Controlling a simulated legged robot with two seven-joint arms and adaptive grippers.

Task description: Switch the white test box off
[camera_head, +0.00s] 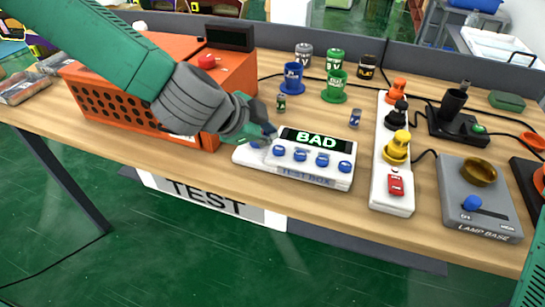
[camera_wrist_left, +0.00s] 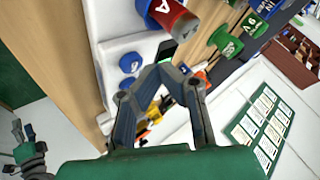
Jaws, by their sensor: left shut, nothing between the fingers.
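The white test box (camera_head: 338,183) sits near the front edge of the table, with a row of several blue buttons (camera_head: 300,154). Its screen (camera_head: 310,139) is lit and reads BAD in green. My left gripper (camera_head: 268,134) is shut and empty at the box's left end, hiding part of it. In the left wrist view its fingers (camera_wrist_left: 163,72) are close to blue buttons (camera_wrist_left: 130,62); I cannot tell whether they touch.
An orange perforated case (camera_head: 130,105) stands to the left. Blue (camera_head: 292,78) and green (camera_head: 335,87) cups stand behind the box. A white strip with plugs and a red switch (camera_head: 396,185) and a grey lamp base (camera_head: 480,205) lie to the right.

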